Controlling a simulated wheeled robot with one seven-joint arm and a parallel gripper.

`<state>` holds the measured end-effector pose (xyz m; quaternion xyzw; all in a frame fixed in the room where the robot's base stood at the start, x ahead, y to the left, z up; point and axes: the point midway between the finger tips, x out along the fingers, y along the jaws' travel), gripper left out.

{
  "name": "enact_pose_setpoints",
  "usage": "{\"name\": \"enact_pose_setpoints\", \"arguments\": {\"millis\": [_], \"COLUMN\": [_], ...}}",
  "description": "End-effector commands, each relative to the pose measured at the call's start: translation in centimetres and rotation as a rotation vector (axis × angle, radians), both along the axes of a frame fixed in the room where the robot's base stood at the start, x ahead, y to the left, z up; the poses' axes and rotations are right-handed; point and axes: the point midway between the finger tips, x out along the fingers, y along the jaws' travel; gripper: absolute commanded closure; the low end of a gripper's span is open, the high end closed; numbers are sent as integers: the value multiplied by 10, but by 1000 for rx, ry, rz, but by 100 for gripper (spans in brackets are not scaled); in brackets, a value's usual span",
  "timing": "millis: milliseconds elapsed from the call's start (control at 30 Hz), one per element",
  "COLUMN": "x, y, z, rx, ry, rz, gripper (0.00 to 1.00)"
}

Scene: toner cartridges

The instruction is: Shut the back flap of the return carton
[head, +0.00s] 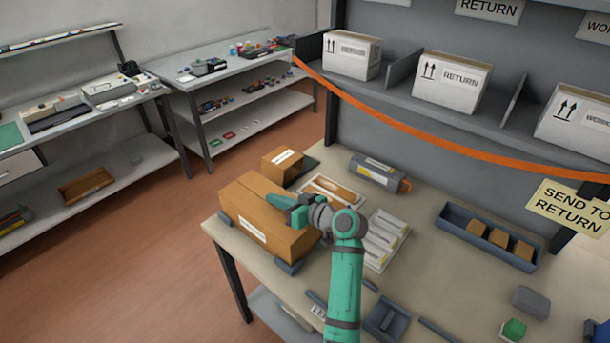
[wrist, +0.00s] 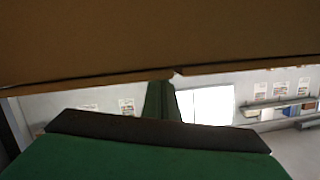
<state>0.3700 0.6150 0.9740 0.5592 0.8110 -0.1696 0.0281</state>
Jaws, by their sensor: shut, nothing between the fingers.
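The return carton (head: 240,202) is a long brown box with a white label, standing at the left end of the workbench. Its top looks mostly covered, but I cannot make out the back flap's angle in the head view. My gripper (head: 277,201) is shut and empty, at the carton's top on its right side. In the wrist view, a brown cardboard panel (wrist: 160,35) fills the upper part, with a dark lower edge and a small notch. My green fingers (wrist: 160,100) reach up to that edge; I cannot tell whether they touch it.
A small brown box (head: 282,163) and a grey toner cartridge (head: 378,172) lie behind the carton. A white tray (head: 383,240) is to its right. A blue bin (head: 460,224) holds brown blocks. An orange strap (head: 430,135) crosses before the shelf.

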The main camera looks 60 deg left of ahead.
Motion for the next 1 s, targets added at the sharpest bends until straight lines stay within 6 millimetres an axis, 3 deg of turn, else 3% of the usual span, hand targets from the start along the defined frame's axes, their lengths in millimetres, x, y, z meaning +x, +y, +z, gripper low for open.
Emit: {"name": "enact_pose_setpoints", "arguments": {"millis": [233,400,700,1000], "x": [1,2,23,33], "y": [0,-1,-61,-91], "z": [13,44,55,63], "rx": [2,3,1,0], "ry": [-3,-5,0,0], "rz": [0,-3,-6,-5], "gripper": [100,100,100,100]}}
